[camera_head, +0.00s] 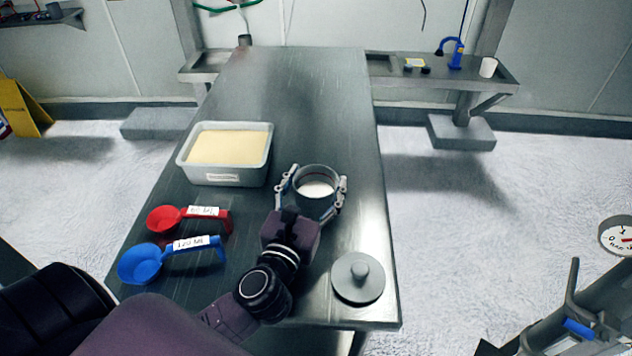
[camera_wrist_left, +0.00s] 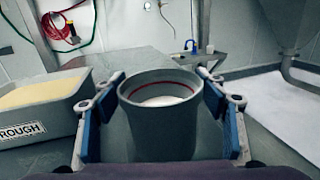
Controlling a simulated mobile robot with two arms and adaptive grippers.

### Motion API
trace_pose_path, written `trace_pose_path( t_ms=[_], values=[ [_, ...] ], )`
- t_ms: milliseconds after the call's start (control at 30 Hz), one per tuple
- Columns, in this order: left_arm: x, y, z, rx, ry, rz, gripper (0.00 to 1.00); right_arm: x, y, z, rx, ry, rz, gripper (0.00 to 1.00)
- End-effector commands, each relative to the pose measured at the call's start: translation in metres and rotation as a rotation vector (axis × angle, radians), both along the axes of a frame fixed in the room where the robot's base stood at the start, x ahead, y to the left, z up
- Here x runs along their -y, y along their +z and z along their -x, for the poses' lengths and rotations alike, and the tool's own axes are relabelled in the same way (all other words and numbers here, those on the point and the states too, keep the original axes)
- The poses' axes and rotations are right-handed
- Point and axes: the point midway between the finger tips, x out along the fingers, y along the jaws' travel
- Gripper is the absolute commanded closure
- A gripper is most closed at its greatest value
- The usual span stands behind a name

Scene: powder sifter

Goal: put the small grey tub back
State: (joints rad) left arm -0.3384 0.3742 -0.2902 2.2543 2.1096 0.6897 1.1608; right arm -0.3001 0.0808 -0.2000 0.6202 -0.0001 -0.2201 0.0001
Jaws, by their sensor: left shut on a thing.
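The small grey tub (camera_head: 317,198) is at the middle right of the steel table, upright, with white powder inside and a red line around its inner wall. It also shows in the left wrist view (camera_wrist_left: 165,125). My left gripper (camera_head: 317,184) has its two fingers on either side of the tub and is shut on it. I cannot tell whether the tub's base touches the table. My right gripper is not in view.
A grey tray (camera_head: 222,179) of yellow powder, labelled in the wrist view, stands left of the tub. A red scoop (camera_head: 165,219) and a blue scoop (camera_head: 140,264) lie at the front left. A grey knobbed lid (camera_head: 345,288) lies at the front right. The table (camera_head: 300,90) is clear behind.

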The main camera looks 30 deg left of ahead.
Motion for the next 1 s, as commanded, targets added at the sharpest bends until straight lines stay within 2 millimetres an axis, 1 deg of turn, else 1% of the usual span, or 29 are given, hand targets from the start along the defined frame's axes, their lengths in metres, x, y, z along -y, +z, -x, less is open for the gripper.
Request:
trace_pose_path(
  t_ms=[67, 233, 267, 400, 667, 767, 867, 1000],
  values=[
    [0.000, 0.002, 0.000, 0.002, 0.000, 0.000, 0.84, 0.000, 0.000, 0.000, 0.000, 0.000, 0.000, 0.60],
    [0.000, -0.004, 0.000, 0.001, 0.001, 0.001, 0.84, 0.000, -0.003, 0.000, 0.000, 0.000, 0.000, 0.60],
    [0.000, -0.003, 0.000, -0.001, 0.001, 0.001, 0.31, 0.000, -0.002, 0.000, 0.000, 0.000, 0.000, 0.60],
    [0.000, -0.003, 0.000, -0.001, 0.001, 0.000, 0.17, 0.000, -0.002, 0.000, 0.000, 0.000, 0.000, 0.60],
    [0.000, -0.003, 0.000, -0.001, 0.000, 0.000, 0.17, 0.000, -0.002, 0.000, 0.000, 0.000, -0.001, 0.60],
    [0.000, 0.003, 0.000, 0.000, 0.000, 0.000, 0.17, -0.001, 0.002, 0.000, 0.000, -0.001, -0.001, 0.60],
    [0.002, -0.003, 0.010, -0.004, -0.001, 0.002, 0.17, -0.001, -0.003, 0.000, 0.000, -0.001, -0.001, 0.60],
    [0.006, -0.004, 0.032, -0.005, 0.000, 0.004, 0.17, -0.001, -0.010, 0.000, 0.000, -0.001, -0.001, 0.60]
  ],
)
